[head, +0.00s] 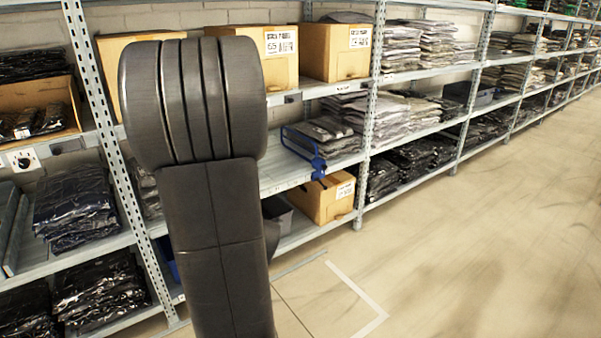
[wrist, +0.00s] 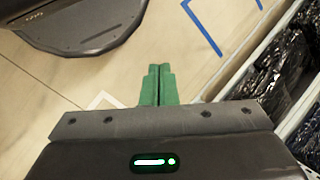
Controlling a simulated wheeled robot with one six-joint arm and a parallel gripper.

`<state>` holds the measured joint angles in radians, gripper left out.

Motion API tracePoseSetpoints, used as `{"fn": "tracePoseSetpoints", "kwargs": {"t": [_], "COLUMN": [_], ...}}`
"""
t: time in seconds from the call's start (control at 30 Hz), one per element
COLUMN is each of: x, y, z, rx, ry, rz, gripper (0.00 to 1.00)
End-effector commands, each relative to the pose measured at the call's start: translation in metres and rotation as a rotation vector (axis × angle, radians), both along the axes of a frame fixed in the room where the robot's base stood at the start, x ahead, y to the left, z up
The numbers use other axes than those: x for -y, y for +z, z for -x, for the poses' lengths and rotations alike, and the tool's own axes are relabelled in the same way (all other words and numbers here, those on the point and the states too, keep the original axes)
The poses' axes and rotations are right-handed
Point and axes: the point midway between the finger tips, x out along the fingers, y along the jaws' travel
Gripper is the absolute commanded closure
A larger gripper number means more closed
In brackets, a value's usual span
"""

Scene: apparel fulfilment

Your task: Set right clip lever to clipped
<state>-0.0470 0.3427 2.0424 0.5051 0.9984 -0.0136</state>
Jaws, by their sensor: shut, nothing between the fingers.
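A blue wire frame (head: 298,146) with a blue clip part (head: 318,168) at its lower right end sits at the front edge of the middle shelf in the head view. It stands beside a stack of dark bagged garments. The lever's setting is too small to tell, and I cannot make out a separate left and right lever. My gripper (wrist: 159,84) shows in the wrist view with its green fingers together and nothing between them, over the floor. It is hidden in the head view, where my arm blocks the centre left. No clip is clearly recognisable in the wrist view.
Metal shelving (head: 368,110) runs along the wall with bagged garments and cardboard boxes. A cardboard box (head: 330,199) sits on the lower shelf under the blue clip. The floor (head: 470,240) at right is clear. Blue strips (wrist: 206,27) show in the wrist view, near black bagged goods (wrist: 285,65).

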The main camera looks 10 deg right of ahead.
Motion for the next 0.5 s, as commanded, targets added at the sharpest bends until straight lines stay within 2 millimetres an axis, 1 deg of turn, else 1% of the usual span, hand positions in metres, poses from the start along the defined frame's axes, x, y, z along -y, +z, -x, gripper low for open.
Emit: {"fn": "tracePoseSetpoints", "kwargs": {"t": [0.03,0.1,0.23,0.3,0.4,0.5], "x": [-0.010,-0.025,-0.048,-0.058,-0.068,-0.074], "y": [-0.008,-0.017,-0.035,-0.043,-0.052,-0.057], "z": [-0.015,-0.034,-0.065,-0.078,-0.092,-0.100], "rx": [-0.025,-0.052,-0.094,-0.111,-0.128,-0.137], "ry": [-0.032,-0.083,-0.166,-0.202,-0.241,-0.262], "rz": [-0.033,-0.084,-0.164,-0.197,-0.232,-0.253], "gripper": [1.00,1.00,1.00,1.00,1.00,1.00]}}
